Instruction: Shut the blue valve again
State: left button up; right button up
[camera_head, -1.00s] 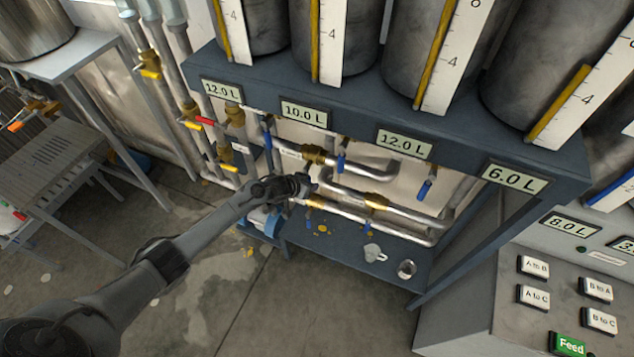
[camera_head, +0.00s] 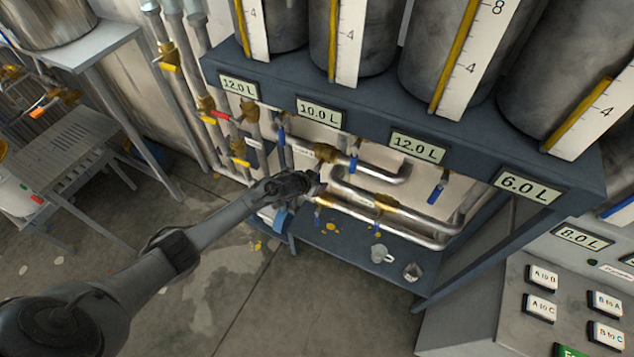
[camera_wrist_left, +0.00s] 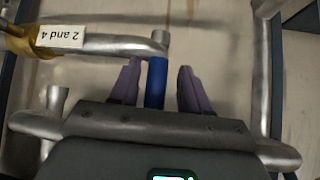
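My left gripper (camera_head: 312,182) reaches in under the tank bench, in front of the pipes. In the left wrist view, its two purple fingers (camera_wrist_left: 160,88) are apart. A blue valve handle (camera_wrist_left: 156,84) stands between them, nearer the left finger, with a gap to the right finger. Beside it a pipe carries a label (camera_wrist_left: 62,38) reading "2 and 4", upside down. In the head view, other blue handles hang on the pipes, one below the 10.0 L display (camera_head: 353,163) and one below the 12.0 L display (camera_head: 437,191). The gripper partly hides the pipes behind it. My right gripper is not in view.
Steel pipes (camera_head: 400,212) run below the tank bench (camera_head: 455,125). A pitcher (camera_head: 380,254) and a small cup (camera_head: 412,272) stand on the lower shelf (camera_head: 345,262). A button panel (camera_head: 510,315) is at right, a grey side table (camera_head: 60,160) at left. Floor is open in front.

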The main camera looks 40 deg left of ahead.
pick_arm(q)
jog(key=shift+s+d+r, duration=0.1)
jog(key=shift+r, duration=0.1)
jog(key=shift+s+r, duration=0.15)
jog(key=shift+r, duration=0.05)
jog(key=p+v, duration=0.2)
jog(key=v, duration=0.8)
jog(key=shift+f, duration=0.1)
